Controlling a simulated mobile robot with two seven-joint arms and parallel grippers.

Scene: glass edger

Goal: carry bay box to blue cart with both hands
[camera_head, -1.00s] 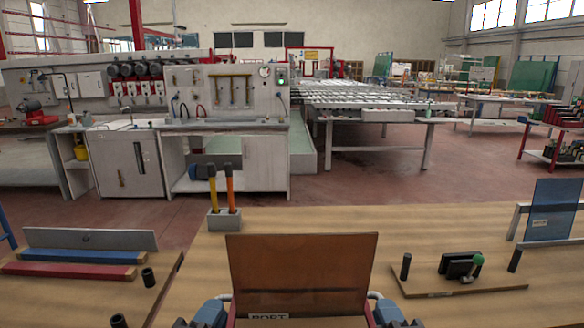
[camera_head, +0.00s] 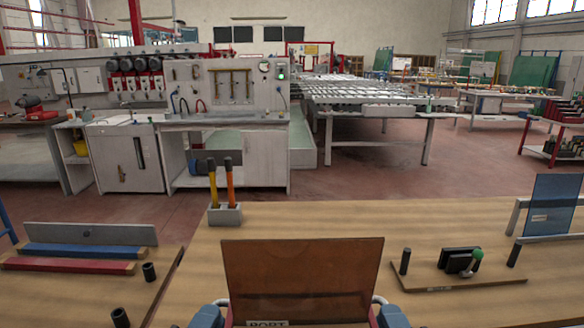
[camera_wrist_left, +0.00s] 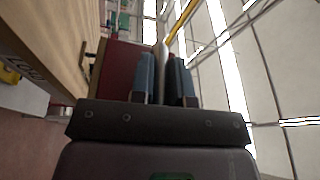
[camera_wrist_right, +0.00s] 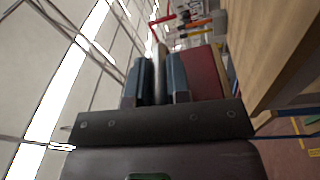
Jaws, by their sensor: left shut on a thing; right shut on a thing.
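The bay box shows in the head view as a brown, see-through amber panel (camera_head: 302,280) with a partly cut-off label at its lower edge and pale handles at both sides. Its red side wall shows in the left wrist view (camera_wrist_left: 120,70) and in the right wrist view (camera_wrist_right: 203,72). My left gripper (camera_head: 207,316) is shut on the box's left handle. My right gripper (camera_head: 393,316) is shut on its right handle. The box's lower part is below the frame, so I cannot tell whether it touches anything. I cannot make out the blue cart for sure.
A wooden table (camera_head: 430,220) lies just beyond the box. On it stand a grey holder with two hammers (camera_head: 224,213), a board with a green-knobbed clamp (camera_head: 462,262) and a blue panel on a frame (camera_head: 552,205). Red and blue bars (camera_head: 75,264) lie at left.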

